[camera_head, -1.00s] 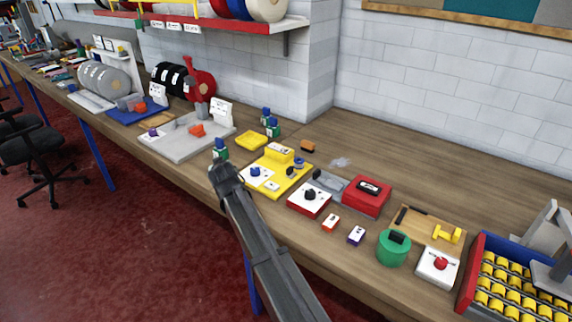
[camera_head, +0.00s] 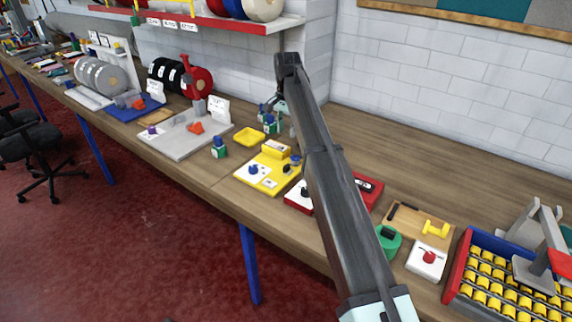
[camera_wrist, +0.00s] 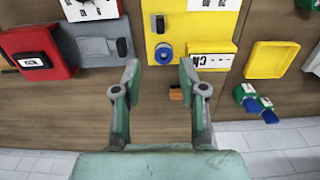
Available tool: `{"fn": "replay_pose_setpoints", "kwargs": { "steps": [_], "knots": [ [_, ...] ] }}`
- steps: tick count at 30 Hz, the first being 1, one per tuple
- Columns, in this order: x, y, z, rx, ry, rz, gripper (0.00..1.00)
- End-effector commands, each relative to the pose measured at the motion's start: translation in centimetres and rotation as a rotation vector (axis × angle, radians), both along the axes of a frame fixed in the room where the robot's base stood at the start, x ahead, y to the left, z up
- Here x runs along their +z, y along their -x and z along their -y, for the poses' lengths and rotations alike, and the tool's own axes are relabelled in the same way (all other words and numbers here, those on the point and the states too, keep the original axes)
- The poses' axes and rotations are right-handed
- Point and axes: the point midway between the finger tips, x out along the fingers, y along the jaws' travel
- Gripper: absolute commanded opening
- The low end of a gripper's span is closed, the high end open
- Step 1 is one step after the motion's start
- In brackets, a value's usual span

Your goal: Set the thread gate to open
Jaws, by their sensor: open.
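No part is legibly marked as the thread gate, so I cannot tell which piece it is. A yellow unit (camera_head: 245,177) on the bench carries a blue knob (camera_head: 253,169) on a white plate and a small black part (camera_head: 287,169). In the wrist view the yellow unit (camera_wrist: 205,25) shows a black knob (camera_wrist: 160,23), a blue round piece (camera_wrist: 164,53) and a white-labelled block (camera_wrist: 213,61). My gripper (camera_wrist: 161,77) is open and empty, its fingertips spread near the unit's edge, below the blue piece in the picture. In the head view my arm partly hides it.
A small orange-brown block (camera_wrist: 176,94) lies between my fingers in the picture. A red box (camera_wrist: 60,58) and grey piece (camera_wrist: 92,47) are left; a yellow tray (camera_wrist: 270,60) and green-and-blue bottles (camera_wrist: 251,97) are right. The white wall stands behind the bench.

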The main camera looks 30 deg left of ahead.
Motion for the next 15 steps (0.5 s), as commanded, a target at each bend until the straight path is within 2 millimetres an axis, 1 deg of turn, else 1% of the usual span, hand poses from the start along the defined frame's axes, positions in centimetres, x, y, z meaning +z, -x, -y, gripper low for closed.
{"fn": "replay_pose_setpoints", "kwargs": {
  "steps": [5,15],
  "knots": [
    [-2.9,0.1,0.1,0.002,0.001,0.0,0.42],
    [-9.7,0.1,0.1,0.003,0.001,0.0,0.42]
  ]
}}
